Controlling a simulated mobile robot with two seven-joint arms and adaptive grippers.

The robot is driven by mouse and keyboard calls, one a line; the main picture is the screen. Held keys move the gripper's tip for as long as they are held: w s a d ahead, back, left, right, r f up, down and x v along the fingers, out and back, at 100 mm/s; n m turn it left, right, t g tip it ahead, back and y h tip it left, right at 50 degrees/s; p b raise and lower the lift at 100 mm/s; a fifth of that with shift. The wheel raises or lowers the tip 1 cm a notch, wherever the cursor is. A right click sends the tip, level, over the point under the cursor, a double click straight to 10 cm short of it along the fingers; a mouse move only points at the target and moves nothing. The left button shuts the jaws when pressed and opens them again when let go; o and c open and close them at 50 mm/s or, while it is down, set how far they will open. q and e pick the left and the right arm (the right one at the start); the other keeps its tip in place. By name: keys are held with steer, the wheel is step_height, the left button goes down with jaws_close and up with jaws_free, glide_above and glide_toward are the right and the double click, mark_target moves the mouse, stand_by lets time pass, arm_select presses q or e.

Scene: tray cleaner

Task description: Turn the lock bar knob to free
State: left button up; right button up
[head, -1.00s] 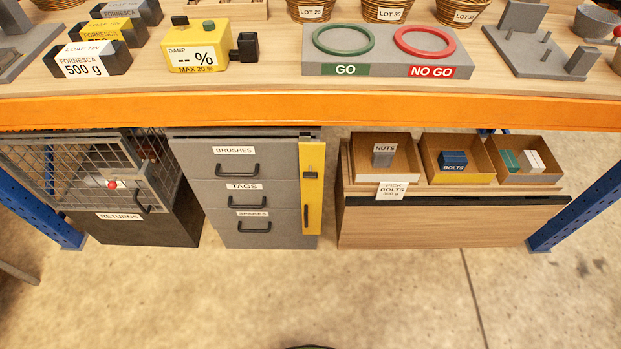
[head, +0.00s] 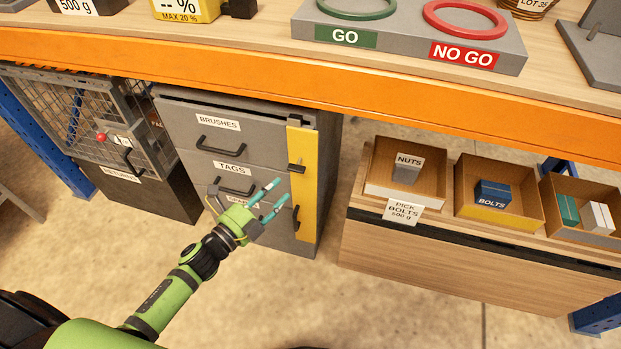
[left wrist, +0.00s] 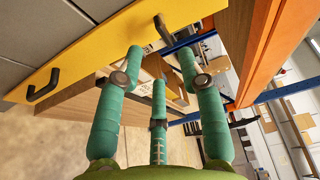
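The lock bar (head: 303,200) is a yellow upright strip down the right side of the grey drawer cabinet (head: 240,110). Its knob (head: 296,168) is a dark piece on the upper half of the bar and lies sideways. A dark pull handle (head: 296,218) is lower on the bar. My left gripper (head: 281,191) is open and empty in front of the cabinet, just left of the bar between knob and handle. In the left wrist view the bar (left wrist: 100,52) runs beyond the spread fingers (left wrist: 160,65), with the knob (left wrist: 161,29) past the fingertips, apart from them. My right gripper is not in view.
A wire cage returns bin (head: 150,190) stands left of the cabinet. A wooden unit with open boxes of nuts (head: 405,175) and bolts (head: 490,195) stands to the right. The orange shelf beam (head: 400,105) crosses above. The floor in front is clear.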

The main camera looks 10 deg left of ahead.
mark_target(294, 168)
arm_select(q)
steer(key=x, duration=0.6)
steer(key=shift+w, duration=0.3)
steer(key=shift+r, duration=0.1)
jaws_close()
